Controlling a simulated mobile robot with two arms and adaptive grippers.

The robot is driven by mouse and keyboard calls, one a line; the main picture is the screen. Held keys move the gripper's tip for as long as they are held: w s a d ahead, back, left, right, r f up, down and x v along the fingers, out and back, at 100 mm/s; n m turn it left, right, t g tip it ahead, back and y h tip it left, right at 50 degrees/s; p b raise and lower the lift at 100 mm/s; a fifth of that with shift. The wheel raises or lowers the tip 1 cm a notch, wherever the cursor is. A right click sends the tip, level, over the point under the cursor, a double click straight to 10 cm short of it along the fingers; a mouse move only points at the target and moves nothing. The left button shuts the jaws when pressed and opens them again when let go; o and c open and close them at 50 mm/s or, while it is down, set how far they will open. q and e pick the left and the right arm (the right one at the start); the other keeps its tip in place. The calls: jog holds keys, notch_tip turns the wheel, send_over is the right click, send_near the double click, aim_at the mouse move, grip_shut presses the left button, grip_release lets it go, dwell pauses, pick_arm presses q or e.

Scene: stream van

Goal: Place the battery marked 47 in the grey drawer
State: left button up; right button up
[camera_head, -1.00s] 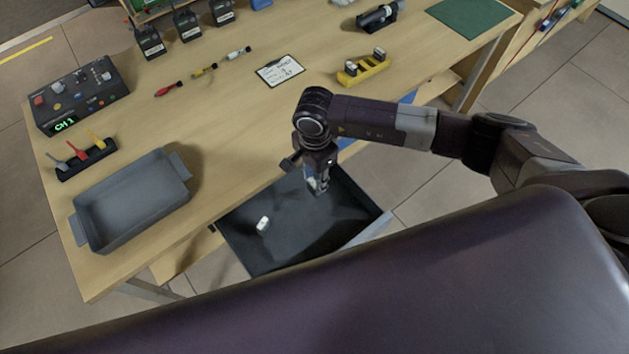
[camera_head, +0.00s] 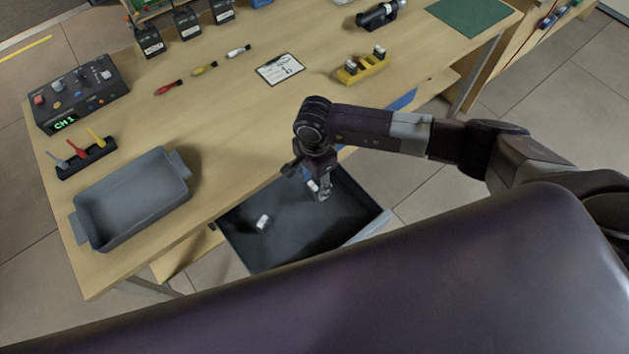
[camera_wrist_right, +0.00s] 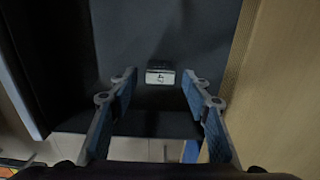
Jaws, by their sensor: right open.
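The grey drawer (camera_head: 287,250) is pulled out below the table's front edge. A small white-topped battery (camera_head: 312,186) lies in it by my right gripper (camera_head: 322,194). In the right wrist view, this battery (camera_wrist_right: 160,77) rests on the dark drawer floor with its label up; the marking looks like 47, turned round. My right gripper (camera_wrist_right: 159,80) is open, its blue-padded fingers spread on either side of the battery with gaps between. Another white-topped battery (camera_head: 262,222) lies farther left in the drawer, its marking unreadable. My left gripper is not in view.
A grey tray (camera_head: 130,200) sits at the left front. The table between the tray and clipboard is largely clear.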

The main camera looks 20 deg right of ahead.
aim_at(314, 185)
jog(key=shift+r, duration=0.15)
jog(key=shift+r, duration=0.15)
notch_tip(314, 185, up, 12)
jog(key=b, duration=0.2)
jog(key=shift+b, duration=0.35)
